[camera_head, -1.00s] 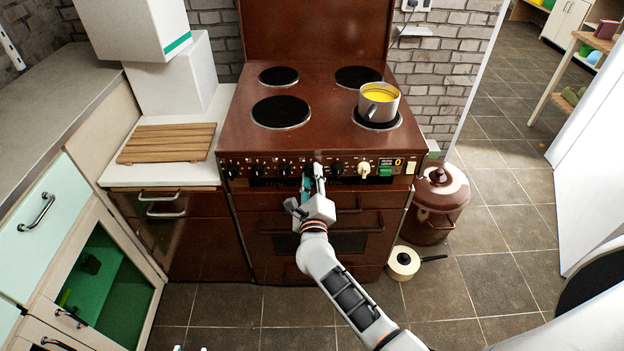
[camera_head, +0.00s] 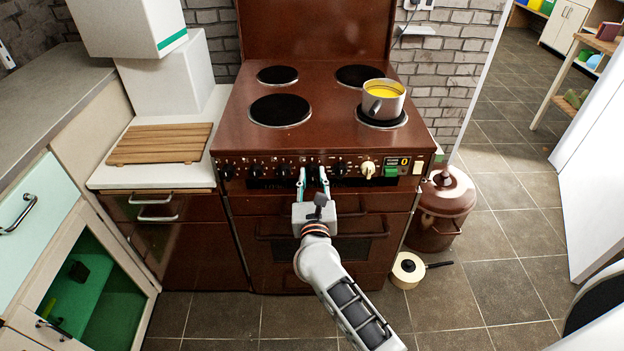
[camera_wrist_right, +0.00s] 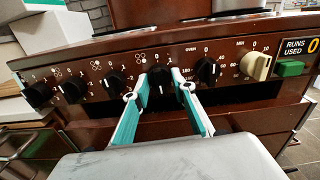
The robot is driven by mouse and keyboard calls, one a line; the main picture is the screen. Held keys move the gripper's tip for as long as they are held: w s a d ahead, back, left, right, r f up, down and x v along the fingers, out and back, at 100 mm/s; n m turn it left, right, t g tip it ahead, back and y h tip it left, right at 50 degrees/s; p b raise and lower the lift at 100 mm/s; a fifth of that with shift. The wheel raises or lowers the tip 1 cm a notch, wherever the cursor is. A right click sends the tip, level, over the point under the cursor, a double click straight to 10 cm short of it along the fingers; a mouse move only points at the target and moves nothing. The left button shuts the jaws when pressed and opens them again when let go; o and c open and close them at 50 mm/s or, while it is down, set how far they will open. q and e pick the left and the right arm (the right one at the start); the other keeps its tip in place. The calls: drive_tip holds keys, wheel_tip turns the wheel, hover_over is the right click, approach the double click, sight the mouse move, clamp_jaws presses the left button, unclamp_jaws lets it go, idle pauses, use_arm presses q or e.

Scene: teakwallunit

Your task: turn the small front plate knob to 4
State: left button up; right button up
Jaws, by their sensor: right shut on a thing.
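A row of black knobs runs along the brown cooker's front panel (camera_head: 232,163). My right gripper (camera_head: 312,175) is at the panel with its two teal-and-white fingers on either side of the fourth knob from the left. In the right wrist view this black knob (camera_wrist_right: 160,77) sits between the fingertips (camera_wrist_right: 159,92), and my right gripper is shut on it. A pale mark shows low on the knob, with a 0 above it. Plate symbols are printed above the knobs; the one for this knob is too small to read surely. My left gripper is out of view.
Another black knob (camera_wrist_right: 208,70) is close on the right, then a cream knob (camera_wrist_right: 256,66) and a green button (camera_wrist_right: 290,68). A pot of yellow liquid (camera_head: 384,98) stands on the front right plate.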

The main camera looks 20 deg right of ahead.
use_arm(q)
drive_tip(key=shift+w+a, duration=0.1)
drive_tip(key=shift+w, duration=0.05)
use_arm(e)
drive_tip(key=shift+f+m, duration=0.15)
drive_tip(key=shift+m, duration=0.15)
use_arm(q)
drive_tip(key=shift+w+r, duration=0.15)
use_arm(e)
drive_tip(key=o, duration=1.1)
drive_tip(key=shift+c, duration=0.2)
drive_tip(key=shift+s, duration=0.2)
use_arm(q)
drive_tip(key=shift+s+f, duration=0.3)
use_arm(e)
drive_tip(key=v, duration=0.7)
